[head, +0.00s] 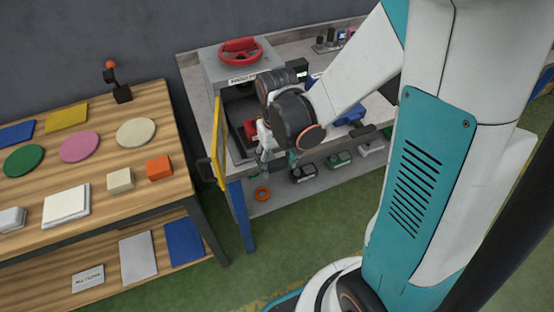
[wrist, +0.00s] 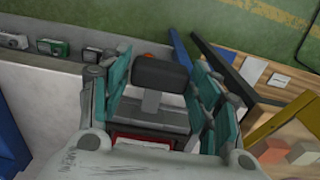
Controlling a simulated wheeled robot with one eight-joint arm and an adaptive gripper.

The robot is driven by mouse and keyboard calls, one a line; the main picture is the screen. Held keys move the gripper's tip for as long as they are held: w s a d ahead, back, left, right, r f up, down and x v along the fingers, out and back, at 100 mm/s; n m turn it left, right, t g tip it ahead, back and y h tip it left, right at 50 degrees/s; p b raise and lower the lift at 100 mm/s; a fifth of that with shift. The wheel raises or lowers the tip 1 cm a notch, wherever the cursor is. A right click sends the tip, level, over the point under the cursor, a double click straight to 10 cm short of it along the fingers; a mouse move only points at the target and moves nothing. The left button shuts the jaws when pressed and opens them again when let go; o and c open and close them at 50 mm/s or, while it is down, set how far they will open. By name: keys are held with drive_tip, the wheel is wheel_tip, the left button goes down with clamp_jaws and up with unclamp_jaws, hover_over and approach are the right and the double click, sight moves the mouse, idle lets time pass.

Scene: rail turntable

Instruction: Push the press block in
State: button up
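The press housing (head: 212,68) is a grey box with a red handwheel (head: 241,50) on top and a dark opening in front. A red part (head: 250,128) shows in the opening, partly hidden by my wrist. My gripper (head: 277,158) is in front of the opening, its fingers small and partly covered. In the wrist view my gripper (wrist: 160,72) has its teal fingers apart. A black block on a grey stem (wrist: 160,72) shows between them; contact with the fingers is unclear. A red-edged part (wrist: 145,141) lies below it. I cannot tell which part is the press block.
A yellow door (head: 218,142) stands open at the left of the opening, close to my gripper. A wooden table (head: 150,185) with coloured discs and blocks is at the left. A lower shelf (head: 325,182) holds several small items. Green floor lies in front.

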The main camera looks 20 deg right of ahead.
drive_tip(key=c, duration=0.9)
drive_tip(key=w+b, duration=0.1)
drive_tip(key=w, duration=1.1)
drive_tip(key=shift+w, duration=0.35)
drive_tip(key=o, duration=1.5)
drive_tip(key=shift+w, duration=0.1)
drive_tip(key=shift+o, duration=0.2)
wheel_tip(320, 180, up, 12)
